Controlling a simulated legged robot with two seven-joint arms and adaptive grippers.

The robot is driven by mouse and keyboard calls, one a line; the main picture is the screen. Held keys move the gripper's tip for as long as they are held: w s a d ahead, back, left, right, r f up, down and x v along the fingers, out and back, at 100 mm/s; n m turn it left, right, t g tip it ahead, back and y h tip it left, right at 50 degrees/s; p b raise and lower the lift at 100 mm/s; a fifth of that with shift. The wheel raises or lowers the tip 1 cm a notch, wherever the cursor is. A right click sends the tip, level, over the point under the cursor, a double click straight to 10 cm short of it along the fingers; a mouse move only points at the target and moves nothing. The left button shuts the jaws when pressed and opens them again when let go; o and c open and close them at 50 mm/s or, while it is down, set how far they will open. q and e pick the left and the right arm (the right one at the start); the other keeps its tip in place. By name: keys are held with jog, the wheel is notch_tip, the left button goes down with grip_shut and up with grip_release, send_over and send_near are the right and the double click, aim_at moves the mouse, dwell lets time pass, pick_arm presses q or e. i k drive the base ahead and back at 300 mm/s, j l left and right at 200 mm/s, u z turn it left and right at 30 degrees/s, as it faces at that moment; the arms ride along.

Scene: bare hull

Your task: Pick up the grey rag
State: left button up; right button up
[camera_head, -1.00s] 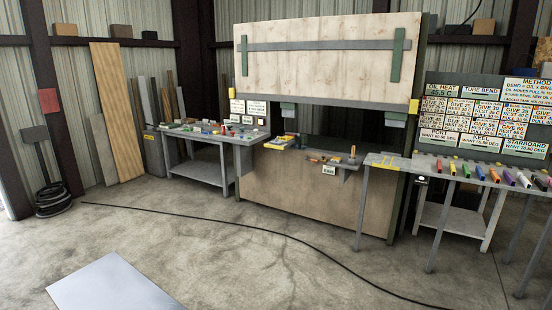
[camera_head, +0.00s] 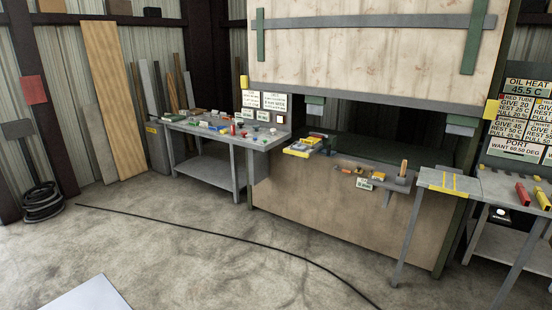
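I cannot pick out a grey rag for certain in the head view. Several small items lie on the left workbench (camera_head: 205,170), some of them grey, but they are too small to tell apart. Other small items lie on the ledge at the front of the large press-like machine (camera_head: 330,210). Neither of my grippers is in view.
A black cable (camera_head: 225,236) runs across the concrete floor in front of the machine. A grey side table (camera_head: 425,178) with yellow marks stands at the right. A pale flat panel (camera_head: 85,296) lies at the bottom left. Open floor lies before the left workbench.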

aim_at(299, 147)
jog(key=i, duration=2.55)
